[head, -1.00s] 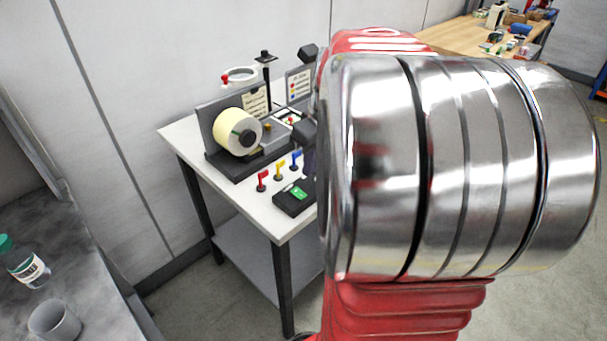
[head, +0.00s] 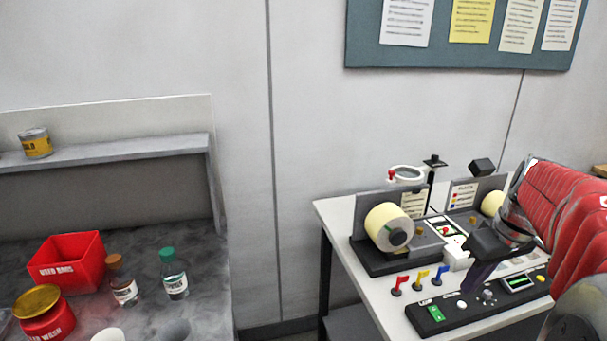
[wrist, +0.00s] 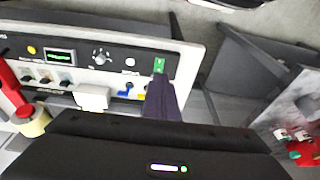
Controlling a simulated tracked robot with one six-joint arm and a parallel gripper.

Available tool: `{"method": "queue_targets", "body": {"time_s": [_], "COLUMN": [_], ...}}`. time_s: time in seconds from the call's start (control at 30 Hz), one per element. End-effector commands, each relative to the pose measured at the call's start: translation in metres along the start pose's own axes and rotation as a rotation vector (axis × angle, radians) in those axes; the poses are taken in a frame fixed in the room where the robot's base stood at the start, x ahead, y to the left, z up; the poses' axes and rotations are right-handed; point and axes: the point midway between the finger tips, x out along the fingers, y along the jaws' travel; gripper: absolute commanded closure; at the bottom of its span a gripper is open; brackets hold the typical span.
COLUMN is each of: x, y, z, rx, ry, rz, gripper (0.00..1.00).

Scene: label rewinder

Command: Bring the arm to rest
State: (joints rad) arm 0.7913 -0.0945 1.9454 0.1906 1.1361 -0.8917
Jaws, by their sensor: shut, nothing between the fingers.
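My arm reaches in from the right in the head view. The rewinder's cream label roll (head: 383,222) is to the left of the gripper. A second roll (head: 492,203) is partly hidden by my arm.
Red, yellow and blue levers (head: 421,279) stand on the white table (head: 338,212), left of the gripper. A grey bench (head: 208,290) at left holds a red bin (head: 66,262), bottles and a jar. Open space lies above the machine.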

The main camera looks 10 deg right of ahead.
Motion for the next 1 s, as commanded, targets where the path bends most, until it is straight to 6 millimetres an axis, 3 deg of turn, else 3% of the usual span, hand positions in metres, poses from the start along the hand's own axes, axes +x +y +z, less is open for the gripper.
{"method": "queue_targets", "body": {"time_s": [0.23, 0.47, 0.67, 1.0], "x": [0.001, 0.017, 0.023, 0.026], "y": [0.003, -0.004, -0.038, -0.127], "z": [-0.001, 0.017, 0.024, 0.030], "rx": [0.105, 0.298, 0.394, 0.409], "ry": [0.006, -0.015, -0.005, 0.060], "rz": [0.014, 0.036, 0.067, 0.096], "gripper": [1.00, 1.00, 1.00, 1.00]}}
